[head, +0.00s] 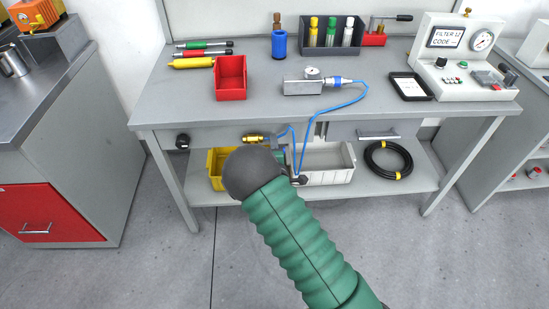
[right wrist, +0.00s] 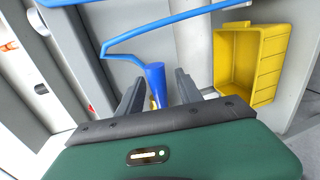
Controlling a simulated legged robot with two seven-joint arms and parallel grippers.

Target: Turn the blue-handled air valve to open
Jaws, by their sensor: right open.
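The blue valve handle (right wrist: 155,78) shows in the right wrist view as an upright blue cylinder between the two dark fingers of my right gripper (right wrist: 158,84). The fingers are spread, with a gap visible on its right side. Contact on the left side cannot be told. In the head view, a brass fitting (head: 254,139) sits under the bench's front edge, and a thin blue hose (head: 340,103) runs down near it. My right arm's green sleeve and dark joint hide most of the gripper there. My left gripper is not in view.
A yellow bin (right wrist: 232,65) is close on the right in the wrist view. A white bin (head: 333,178) and a coiled black hose (head: 388,160) lie on the lower shelf (head: 415,186). The blue hose (right wrist: 178,24) crosses above the fingers.

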